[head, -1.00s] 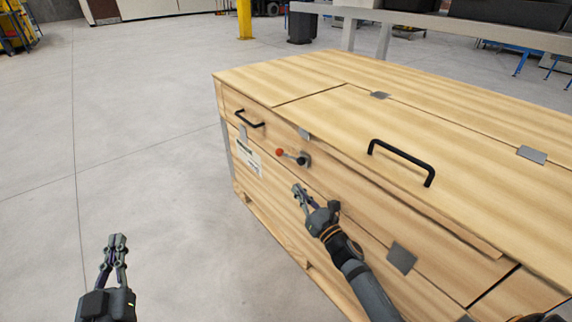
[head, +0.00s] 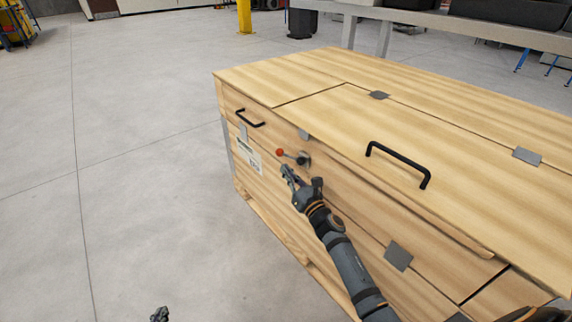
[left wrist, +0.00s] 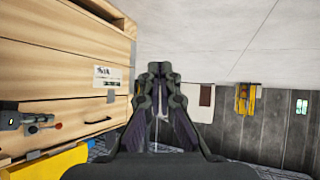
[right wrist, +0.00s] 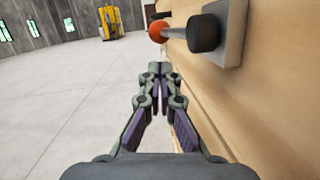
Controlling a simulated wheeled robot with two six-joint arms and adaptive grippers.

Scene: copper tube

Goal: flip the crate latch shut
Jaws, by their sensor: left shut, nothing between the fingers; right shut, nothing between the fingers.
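The wooden crate (head: 330,200) stands at the right of the head view with its lid down. On its front is the latch (head: 294,156), a short lever with a red-orange knob pointing left from a dark pivot. In the right wrist view the latch knob (right wrist: 158,32) is near, at the upper middle. My right gripper (head: 286,170) is shut and empty, just below the latch by the crate front; I see no contact. My left gripper (head: 160,313) is shut and empty, low at the left, away from the crate. Only its tip shows in the head view.
A black handle (head: 398,165) stands up from the lid, and another handle (head: 250,119) is on the crate's front left. A paper label (head: 249,158) is on the front. The floor (head: 110,180) left of the crate is clear. A yellow post (head: 244,15) stands behind.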

